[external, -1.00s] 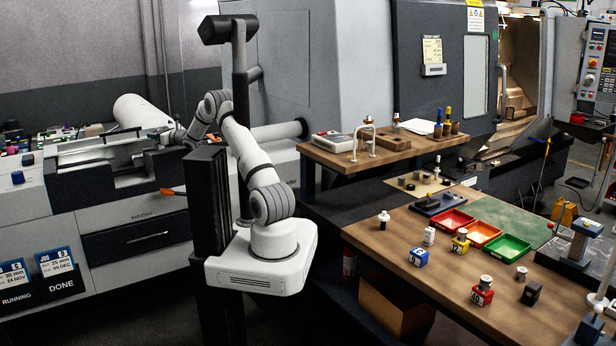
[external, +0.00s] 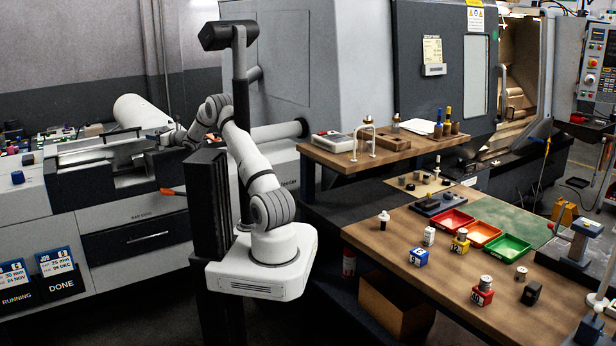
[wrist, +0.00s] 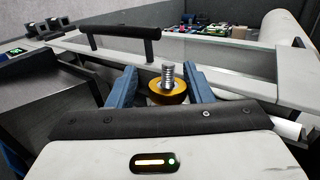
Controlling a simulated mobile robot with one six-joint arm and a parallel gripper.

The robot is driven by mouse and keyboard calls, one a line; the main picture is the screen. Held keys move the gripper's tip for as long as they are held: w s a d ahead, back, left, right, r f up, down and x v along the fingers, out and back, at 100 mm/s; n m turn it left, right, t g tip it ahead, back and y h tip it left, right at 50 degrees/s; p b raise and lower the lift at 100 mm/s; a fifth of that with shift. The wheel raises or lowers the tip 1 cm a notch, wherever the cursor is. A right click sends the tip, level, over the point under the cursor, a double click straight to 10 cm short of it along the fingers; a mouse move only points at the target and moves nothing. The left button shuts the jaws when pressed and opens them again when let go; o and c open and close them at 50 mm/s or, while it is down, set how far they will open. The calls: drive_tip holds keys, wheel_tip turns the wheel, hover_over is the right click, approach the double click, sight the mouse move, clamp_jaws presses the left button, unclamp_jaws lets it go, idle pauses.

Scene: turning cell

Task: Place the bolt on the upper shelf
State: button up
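The bolt (wrist: 167,77) is a grey threaded shank standing up from a round golden piece, seen in the wrist view. My gripper (wrist: 160,86) has its two blue fingers apart on either side of the bolt. A dark gap shows on the left side of the golden piece; its right edge is close to the right finger, and contact there is unclear. In the external view my gripper (external: 171,139) is over the grey machine at the left, and I cannot make out the bolt there. The upper shelf (external: 350,162) is the raised wooden board right of my arm.
The upper shelf carries a scale-like box (external: 333,141), a white handle frame, a wooden block (external: 389,141) and bottles. Its front left corner has bare room. Below it, the wooden bench (external: 400,285) holds colored trays and several small blocks. A black bar (wrist: 122,33) spans ahead of the fingers.

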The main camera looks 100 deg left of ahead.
drive_tip(key=shift+o, duration=0.5)
drive_tip(key=shift+d+f, duration=0.1)
drive_tip(key=shift+f, duration=0.8)
drive_tip(key=shift+r, duration=0.1)
drive_tip(key=r+p, duration=0.1)
drive_tip(key=p, duration=0.1)
drive_tip(key=shift+r+p, duration=0.25)
drive_tip(key=shift+p, duration=0.1)
drive_tip(key=w+b, duration=0.3)
drive_tip(key=shift+w+d+f, duration=0.1)
drive_tip(key=shift+w+d, duration=0.1)
drive_tip(key=shift+d, duration=0.05)
drive_tip(key=shift+w, duration=0.25)
drive_tip(key=shift+r, duration=0.2)
drive_tip(key=shift+r, duration=0.1)
